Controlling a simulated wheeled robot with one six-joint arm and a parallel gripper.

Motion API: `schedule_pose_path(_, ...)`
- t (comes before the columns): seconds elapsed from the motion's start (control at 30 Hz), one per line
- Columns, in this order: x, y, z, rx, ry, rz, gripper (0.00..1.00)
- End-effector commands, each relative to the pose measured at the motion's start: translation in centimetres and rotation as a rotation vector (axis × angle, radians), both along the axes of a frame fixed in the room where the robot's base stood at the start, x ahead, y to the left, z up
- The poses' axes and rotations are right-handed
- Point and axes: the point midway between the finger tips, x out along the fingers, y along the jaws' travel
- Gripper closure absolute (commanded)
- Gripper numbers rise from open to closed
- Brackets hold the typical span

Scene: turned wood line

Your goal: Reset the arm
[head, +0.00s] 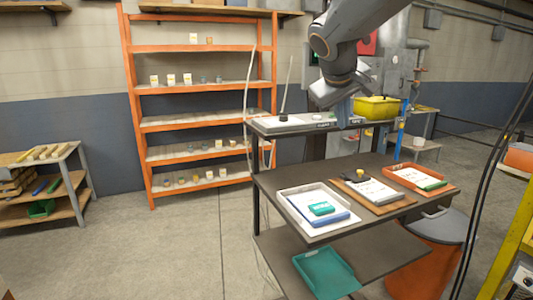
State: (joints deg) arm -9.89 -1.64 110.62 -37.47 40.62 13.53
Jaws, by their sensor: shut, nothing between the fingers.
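My arm (345,45) reaches down from the top of the head view, right of centre. My gripper (344,110) is at its lower end, small and dark bluish, shut and empty. It appears in front of the raised shelf of the dark workbench (262,205), above the bench top. Its fingertips are hard to make out. It appears apart from the trays on the bench.
A yellow bin (377,108) stands behind. An orange rack (131,100) is at the back.

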Motion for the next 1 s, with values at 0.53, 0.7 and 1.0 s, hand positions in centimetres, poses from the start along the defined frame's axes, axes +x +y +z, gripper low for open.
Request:
schedule_pose_path(0.53,-8.3,-0.4,-15.2,0.182,0.243,-0.061,1.00)
schedule_pose_path(0.7,-15.6,-0.5,-23.3,0.309,0.376,-0.147,1.00)
schedule_pose_path(1.0,-24.4,-0.1,-30.1,0.440,0.493,-0.276,1.00)
